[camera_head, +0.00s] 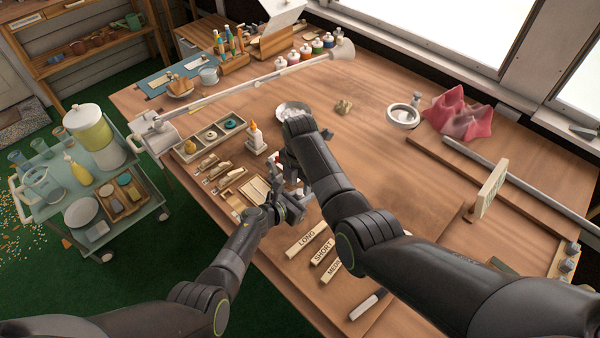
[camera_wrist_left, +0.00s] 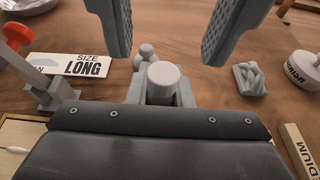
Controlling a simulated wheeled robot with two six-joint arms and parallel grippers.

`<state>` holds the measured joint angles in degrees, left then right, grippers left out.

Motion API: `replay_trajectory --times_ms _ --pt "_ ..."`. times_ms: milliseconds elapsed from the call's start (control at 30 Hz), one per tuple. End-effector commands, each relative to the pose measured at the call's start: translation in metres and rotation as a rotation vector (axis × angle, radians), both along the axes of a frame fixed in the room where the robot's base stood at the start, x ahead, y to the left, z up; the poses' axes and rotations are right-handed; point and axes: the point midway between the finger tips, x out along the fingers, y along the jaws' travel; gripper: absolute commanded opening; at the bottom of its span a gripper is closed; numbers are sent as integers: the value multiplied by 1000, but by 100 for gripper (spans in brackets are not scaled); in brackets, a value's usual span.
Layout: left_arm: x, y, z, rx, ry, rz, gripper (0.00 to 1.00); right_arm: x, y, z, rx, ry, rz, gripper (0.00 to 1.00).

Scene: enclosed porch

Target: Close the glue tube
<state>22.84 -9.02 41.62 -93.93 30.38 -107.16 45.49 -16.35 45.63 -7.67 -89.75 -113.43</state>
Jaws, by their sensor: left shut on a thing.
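My left gripper (camera_head: 292,207) is low over the front part of the workbench, just left of the size blocks. In the left wrist view a small pale grey cylinder (camera_wrist_left: 163,76), seen nearly end-on, sits between its closed grey jaws; it may be the glue tube or its cap, but I cannot tell. My right gripper (camera_head: 290,168) comes down close beside the left one, partly hidden by its own arm. In the left wrist view the right gripper (camera_wrist_left: 168,35) shows two ridged pads apart, with bare bench between them. A white glue bottle with an orange tip (camera_head: 255,140) stands behind.
Wooden blocks marked LONG (camera_head: 307,239), SHORT and MEDIUM lie in front. A metal bowl (camera_head: 291,107) and a tray of small dishes (camera_head: 210,136) are behind.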

Motion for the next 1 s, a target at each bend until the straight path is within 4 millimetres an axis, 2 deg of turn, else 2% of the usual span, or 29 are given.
replay_trajectory --times_ms 100,300,667,933,1000 --pt "0 0 0 0 0 0 0 0 0 -13 -1 1 0 37" --pt "0 0 0 0 0 0 0 0 0 -25 0 0 0 37" --pt "0 0 0 0 0 0 0 0 0 -28 1 -1 0 37" --pt "0 0 0 0 0 0 0 0 0 -28 1 -1 0 3" --pt "0 0 0 0 0 0 0 0 0 -28 1 -1 0 0"
